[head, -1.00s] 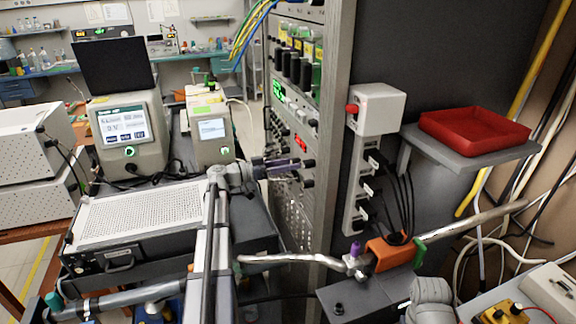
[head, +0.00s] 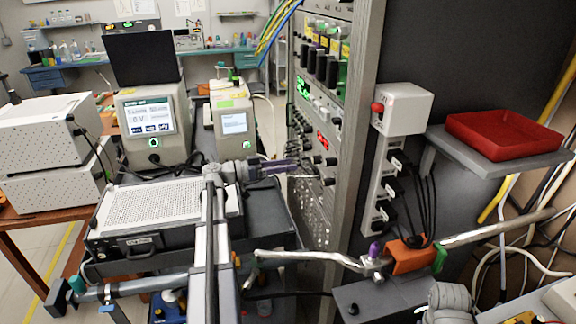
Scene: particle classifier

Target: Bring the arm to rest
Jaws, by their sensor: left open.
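My left arm rises from the bottom middle, and its grey wrist (head: 235,171) is above the right end of the perforated-top instrument. My left gripper (head: 316,168) points right, with its slim purple and grey fingers apart and nothing seen between them. Its tips appear in front of the left edge of the instrument rack; whether they touch it cannot be told. Part of my right arm (head: 448,302) shows at the bottom right edge, and its gripper is out of view.
The tall instrument rack (head: 349,195) stands right of the left gripper. The perforated-top instrument (head: 165,208) lies left of the arm. A metal pipe with an orange clamp (head: 410,258) crosses the lower right. A red tray (head: 500,138) sits on a shelf at right.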

